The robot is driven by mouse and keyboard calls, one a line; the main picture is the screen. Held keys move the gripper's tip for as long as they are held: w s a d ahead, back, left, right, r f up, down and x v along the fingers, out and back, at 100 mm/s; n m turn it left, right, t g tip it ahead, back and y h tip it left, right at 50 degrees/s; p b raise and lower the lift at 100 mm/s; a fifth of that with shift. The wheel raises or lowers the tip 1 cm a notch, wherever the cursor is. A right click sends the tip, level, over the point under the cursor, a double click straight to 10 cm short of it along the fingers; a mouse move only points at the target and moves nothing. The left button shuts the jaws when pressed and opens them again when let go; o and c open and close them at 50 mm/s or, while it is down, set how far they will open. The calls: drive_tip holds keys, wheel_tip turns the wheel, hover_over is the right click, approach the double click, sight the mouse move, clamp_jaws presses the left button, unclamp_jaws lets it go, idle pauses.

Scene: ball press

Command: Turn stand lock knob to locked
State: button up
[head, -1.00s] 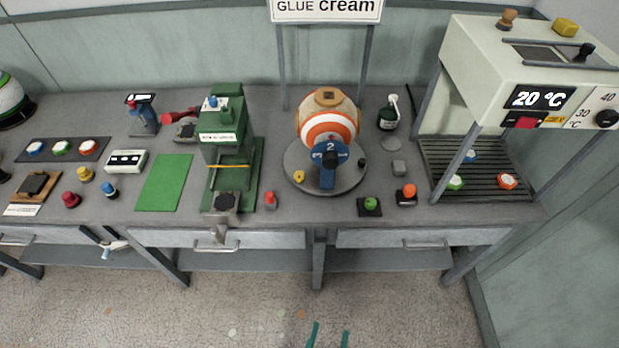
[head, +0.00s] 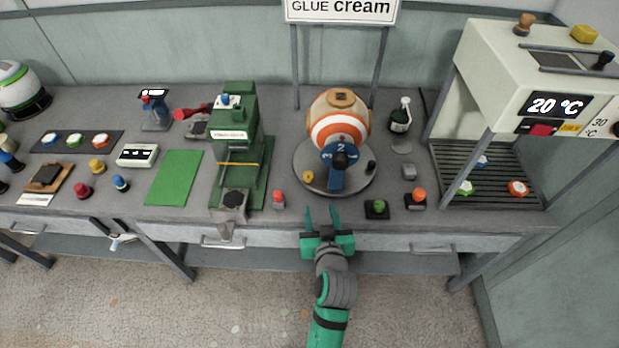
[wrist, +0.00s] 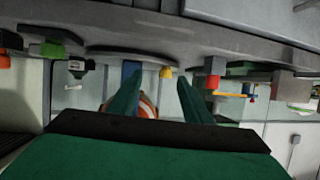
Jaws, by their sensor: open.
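The round grey stand (head: 335,189) holds an orange and white ball (head: 340,112) behind a blue numbered part (head: 339,180) with a black knob (head: 341,160) at its centre. A small yellow knob (head: 308,176) sits on the stand's front left, and a small black knob (head: 371,167) on its right. I cannot tell which is the stand lock knob, or its setting. My gripper (head: 321,213) is open and empty at the table's front edge, in front of the stand and apart from it. In the wrist view, upside down, the yellow knob (wrist: 165,72) shows between the fingers.
A red button (head: 279,199) stands left of my gripper; green (head: 377,207) and orange (head: 418,196) buttons stand to the right. A green press (head: 235,130) is further left. A white heater frame (head: 520,70) rises at the right. Drawers line the table front.

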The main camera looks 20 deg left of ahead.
sight(309, 177)
drive_tip(key=shift+n+g+y, duration=0.3)
drive_tip(key=shift+n+y, duration=0.1)
drive_tip(key=shift+n, duration=0.2)
drive_tip(key=w+a+r, duration=0.2)
drive_tip(key=w+r, duration=0.1)
drive_tip(key=shift+a, duration=0.15)
drive_tip(key=x, duration=1)
drive_tip(key=shift+w+a+f, duration=0.1)
drive_tip(key=shift+w+a, duration=0.1)
drive_tip(key=shift+w, duration=0.1)
drive_tip(key=c, duration=1.1)
